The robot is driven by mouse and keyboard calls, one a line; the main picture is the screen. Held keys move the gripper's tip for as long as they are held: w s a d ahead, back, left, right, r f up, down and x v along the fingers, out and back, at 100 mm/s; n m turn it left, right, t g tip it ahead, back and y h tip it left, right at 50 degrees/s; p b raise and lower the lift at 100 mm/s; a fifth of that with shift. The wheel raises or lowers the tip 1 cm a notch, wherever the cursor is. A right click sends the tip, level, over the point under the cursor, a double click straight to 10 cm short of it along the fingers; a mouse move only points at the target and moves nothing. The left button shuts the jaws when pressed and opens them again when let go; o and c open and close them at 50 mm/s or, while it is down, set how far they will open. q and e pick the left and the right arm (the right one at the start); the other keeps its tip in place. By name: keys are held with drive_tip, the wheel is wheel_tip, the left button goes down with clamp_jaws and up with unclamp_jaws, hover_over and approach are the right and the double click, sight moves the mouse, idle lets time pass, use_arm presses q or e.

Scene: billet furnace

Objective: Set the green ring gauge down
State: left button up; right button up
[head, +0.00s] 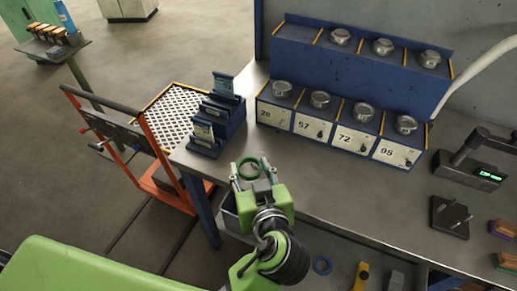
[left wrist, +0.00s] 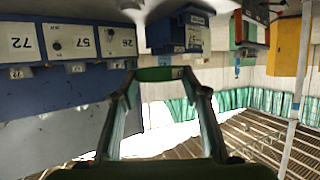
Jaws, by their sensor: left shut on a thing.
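The green ring gauge (head: 249,158) is held between the fingertips of my left gripper (head: 251,172), near the bench's front left edge. In the left wrist view the ring (left wrist: 160,74) shows nearly edge-on, spanning the gap between the two fingertips (left wrist: 162,80). My left gripper is shut on it. The grey bench top (head: 310,180) lies around and beyond the gripper in the head view. I cannot tell how high the ring is above it. My right gripper is not in view.
A blue stepped rack (head: 350,75) with numbered fronts and silver round pieces stands behind. A blue slotted holder (head: 225,126) stands at the bench's left end. A green-display device (head: 487,174) and dark pegged plate (head: 450,216) are right.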

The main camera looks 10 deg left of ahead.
use_arm(q)
drive_tip(key=shift+s+r, duration=0.2)
drive_tip(key=shift+s, duration=0.1)
drive_tip(key=shift+a+f+m+h+b, duration=0.85)
drive_tip(key=shift+a+f+m+h, duration=1.85)
drive_tip(key=shift+f+m+h, duration=3.05)
wheel_tip(320, 180, up, 14)
drive_tip(key=s+a+m+g+h+b, duration=0.1)
drive_tip(key=s+a+m+g+h, duration=0.1)
drive_tip(key=m+g+h, duration=0.2)
drive_tip(key=shift+s+a+m+g+h, duration=0.15)
drive_tip(key=shift+s+m+g+h, duration=0.2)
drive_tip(key=shift+h, duration=0.5)
drive_tip(key=shift+w+r, duration=0.1)
drive_tip(key=shift+w, duration=0.05)
